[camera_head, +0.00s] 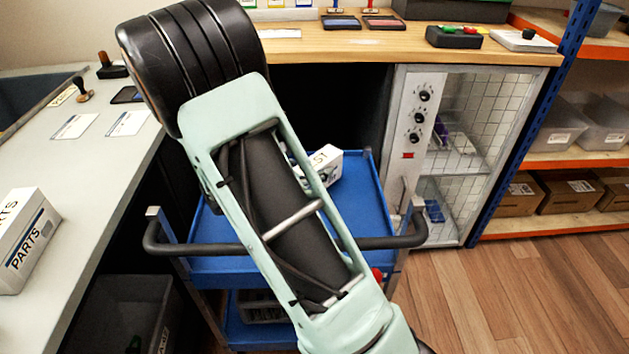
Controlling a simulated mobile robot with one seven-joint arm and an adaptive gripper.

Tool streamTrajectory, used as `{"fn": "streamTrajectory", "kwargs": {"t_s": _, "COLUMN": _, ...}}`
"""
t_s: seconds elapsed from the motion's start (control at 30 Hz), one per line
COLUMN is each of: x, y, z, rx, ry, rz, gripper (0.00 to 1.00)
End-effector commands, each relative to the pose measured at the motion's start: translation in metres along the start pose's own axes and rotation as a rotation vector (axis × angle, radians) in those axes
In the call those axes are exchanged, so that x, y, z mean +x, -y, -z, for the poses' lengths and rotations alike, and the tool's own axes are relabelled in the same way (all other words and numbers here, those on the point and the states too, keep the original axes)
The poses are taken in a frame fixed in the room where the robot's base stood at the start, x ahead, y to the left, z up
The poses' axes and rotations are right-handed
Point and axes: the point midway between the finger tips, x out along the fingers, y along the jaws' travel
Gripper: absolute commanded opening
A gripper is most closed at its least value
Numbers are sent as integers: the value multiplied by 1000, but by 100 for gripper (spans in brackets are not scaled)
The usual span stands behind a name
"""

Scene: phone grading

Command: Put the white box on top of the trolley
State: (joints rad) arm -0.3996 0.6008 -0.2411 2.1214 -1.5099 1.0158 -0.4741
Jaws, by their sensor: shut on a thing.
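A white box (325,164) with dark lettering shows above the blue top tray of the trolley (362,205). My arm hides its left part, and I cannot tell whether it rests on the tray or is held just above it. My gripper is not visible; my pale green and black arm link crosses the middle of the view and covers much of the trolley. Another white box (22,240), marked PARTS, stands on the grey counter at the left.
A black handle (408,241) runs along the trolley's near side. The grey counter (100,170) is at left and a wooden bench (350,50) behind. A glass-fronted cabinet (465,150) and shelves with brown cartons (570,190) are at right. Wooden floor (530,290) is clear at lower right.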

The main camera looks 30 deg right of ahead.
Motion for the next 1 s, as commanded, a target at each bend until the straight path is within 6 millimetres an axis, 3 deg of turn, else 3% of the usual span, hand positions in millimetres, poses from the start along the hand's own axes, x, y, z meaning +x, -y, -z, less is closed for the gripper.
{"fn": "streamTrajectory", "kwargs": {"t_s": 0.03, "x": 4, "y": 1, "z": 13, "rx": -3, "ry": 0, "rz": 1, "gripper": 2}}
{"fn": "streamTrajectory", "kwargs": {"t_s": 0.13, "x": 9, "y": 1, "z": 25, "rx": -3, "ry": 0, "rz": 1, "gripper": 2}}
{"fn": "streamTrajectory", "kwargs": {"t_s": 0.53, "x": 10, "y": 1, "z": 29, "rx": -1, "ry": -1, "rz": 0, "gripper": 2}}
{"fn": "streamTrajectory", "kwargs": {"t_s": 0.57, "x": 10, "y": 1, "z": 29, "rx": -1, "ry": -2, "rz": 0, "gripper": 38}}
{"fn": "streamTrajectory", "kwargs": {"t_s": 0.7, "x": 10, "y": 1, "z": 29, "rx": -1, "ry": -2, "rz": 0, "gripper": 53}}
{"fn": "streamTrajectory", "kwargs": {"t_s": 1.0, "x": 9, "y": 1, "z": 27, "rx": -1, "ry": -2, "rz": 0, "gripper": 53}}
